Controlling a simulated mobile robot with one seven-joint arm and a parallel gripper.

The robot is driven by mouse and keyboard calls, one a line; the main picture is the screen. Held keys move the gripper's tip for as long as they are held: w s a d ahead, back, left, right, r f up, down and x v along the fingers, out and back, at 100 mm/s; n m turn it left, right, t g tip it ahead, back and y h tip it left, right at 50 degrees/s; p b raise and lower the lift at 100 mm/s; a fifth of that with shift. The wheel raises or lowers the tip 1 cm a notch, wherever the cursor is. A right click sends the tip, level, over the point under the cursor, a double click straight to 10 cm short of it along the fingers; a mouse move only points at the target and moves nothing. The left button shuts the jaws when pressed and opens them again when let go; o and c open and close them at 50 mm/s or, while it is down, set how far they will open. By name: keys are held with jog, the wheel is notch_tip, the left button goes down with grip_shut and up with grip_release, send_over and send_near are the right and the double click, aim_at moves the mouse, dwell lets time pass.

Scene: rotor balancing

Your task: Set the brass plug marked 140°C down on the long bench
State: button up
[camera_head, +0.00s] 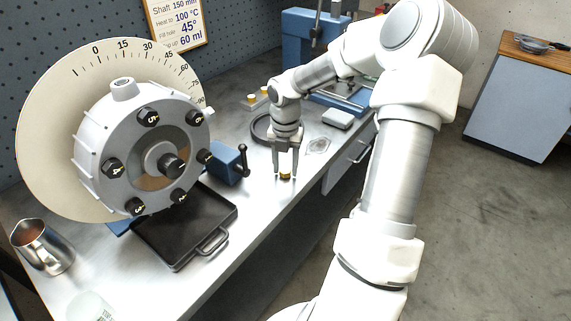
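My gripper (286,176) points straight down over the front part of the long bench (262,203), right of the blue vise. A small brass plug (286,176) with a dark band sits between its fingertips, and the fingers appear shut on it. The plug is at or just above the bench top near the front edge; I cannot tell whether it touches. Its marking is too small to read. Two other small brass-coloured pieces (257,95) stand on a light block farther back on the bench.
A rotor with numbered black knobs (140,150) stands before a large dial (50,130) at left. A black tray (185,228), a metal jug (42,247) and a blue vise (228,163) are on the bench. A black ring-shaped dish (262,127) and a grey box (338,119) lie behind my gripper.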

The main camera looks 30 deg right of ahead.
aim_at(285, 170)
jog(key=shift+o, duration=1)
notch_tip(285, 170, up, 13)
jog(key=p, duration=0.2)
jog(key=shift+p, duration=0.4)
jog(key=shift+f, duration=0.15)
